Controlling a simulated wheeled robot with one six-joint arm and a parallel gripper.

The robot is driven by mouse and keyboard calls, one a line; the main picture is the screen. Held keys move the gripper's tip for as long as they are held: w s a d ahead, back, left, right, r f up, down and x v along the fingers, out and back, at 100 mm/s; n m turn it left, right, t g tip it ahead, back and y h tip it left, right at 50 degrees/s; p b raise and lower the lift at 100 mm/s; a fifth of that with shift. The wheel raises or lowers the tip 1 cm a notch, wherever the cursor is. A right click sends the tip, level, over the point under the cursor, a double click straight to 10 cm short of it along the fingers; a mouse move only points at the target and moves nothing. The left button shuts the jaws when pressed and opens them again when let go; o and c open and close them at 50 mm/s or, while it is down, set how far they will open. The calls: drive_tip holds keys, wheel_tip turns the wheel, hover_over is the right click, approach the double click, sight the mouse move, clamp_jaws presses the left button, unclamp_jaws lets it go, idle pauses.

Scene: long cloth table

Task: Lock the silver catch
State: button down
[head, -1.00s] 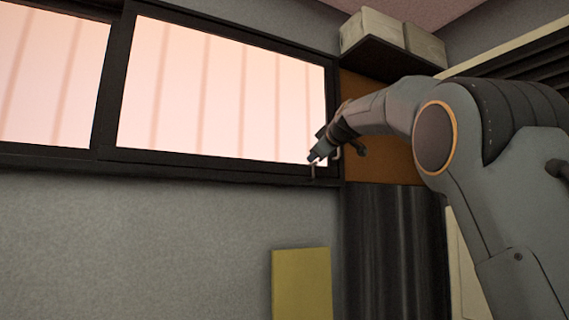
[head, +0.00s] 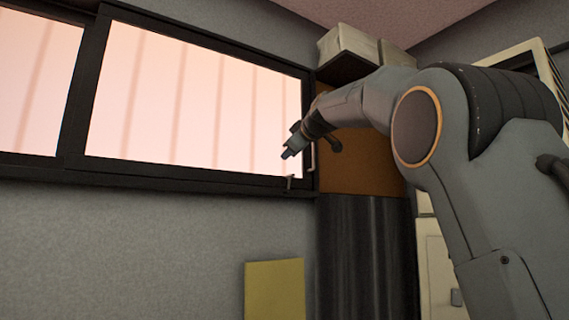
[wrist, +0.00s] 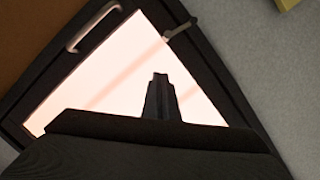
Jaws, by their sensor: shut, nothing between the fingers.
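The silver catch (head: 289,183) is a small lever on the bottom rail of the dark window frame, near its right corner. In the wrist view the catch (wrist: 180,29) lies across the frame edge. My gripper (head: 287,154) is shut and empty, in front of the glass above the catch and apart from it. In the wrist view the shut fingers (wrist: 160,76) show against the bright pane, and the catch is beyond their tips. I cannot tell from these views whether the catch is locked.
A pale handle (wrist: 92,27) is on the window's side frame, close to the catch; it also shows in the head view (head: 312,157). A yellow panel (head: 275,290) is on the wall below. White boxes (head: 348,45) sit on a shelf at upper right.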

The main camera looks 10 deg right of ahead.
drive_tip(key=b+v, duration=0.2)
drive_tip(key=v, duration=0.4)
drive_tip(key=shift+s+d+r, duration=0.1)
drive_tip(key=shift+s+r, duration=0.05)
drive_tip(key=shift+r, duration=0.05)
drive_tip(key=shift+f, duration=0.15)
